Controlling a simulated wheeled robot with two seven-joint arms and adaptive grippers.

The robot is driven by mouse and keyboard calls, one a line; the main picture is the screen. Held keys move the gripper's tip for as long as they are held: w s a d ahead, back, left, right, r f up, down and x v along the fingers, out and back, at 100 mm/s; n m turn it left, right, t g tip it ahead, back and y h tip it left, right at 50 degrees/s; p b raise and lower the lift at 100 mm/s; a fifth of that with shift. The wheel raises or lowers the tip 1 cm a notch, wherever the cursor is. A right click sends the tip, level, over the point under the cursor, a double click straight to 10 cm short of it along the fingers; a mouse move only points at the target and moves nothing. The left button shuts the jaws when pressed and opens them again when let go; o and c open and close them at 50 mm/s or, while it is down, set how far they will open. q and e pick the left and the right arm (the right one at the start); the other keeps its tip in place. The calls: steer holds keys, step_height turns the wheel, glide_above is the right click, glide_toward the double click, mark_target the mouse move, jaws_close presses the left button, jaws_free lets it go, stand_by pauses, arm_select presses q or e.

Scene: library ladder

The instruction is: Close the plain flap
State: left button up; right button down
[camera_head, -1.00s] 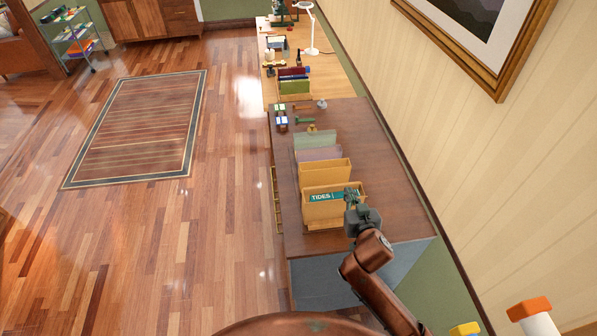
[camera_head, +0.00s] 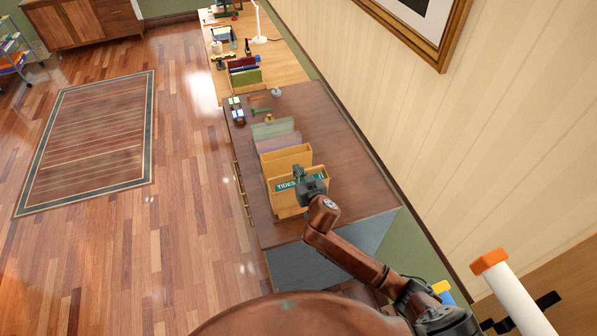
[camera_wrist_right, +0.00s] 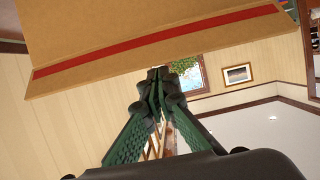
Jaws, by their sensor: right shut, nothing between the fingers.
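In the right wrist view, the shut fingers (camera_wrist_right: 160,76) point at the lower edge of a tan panel (camera_wrist_right: 150,45) with a red strip. I cannot tell which part is the plain flap. My left gripper is not in view.
Mauve and green dividers (camera_head: 272,129) stand behind the holders. Small tools and blocks (camera_head: 237,110) lie farther back on the dark desk (camera_head: 345,180). A wall (camera_head: 430,150) runs along the right. The desk's right side is mostly clear.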

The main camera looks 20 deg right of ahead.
steer(key=shift+s+f, duration=0.1)
steer(key=shift+f, duration=0.25)
steer(key=shift+s, duration=0.15)
steer(key=shift+s+f, duration=0.35)
steer(key=shift+f, duration=0.1)
steer(key=shift+p, duration=0.3)
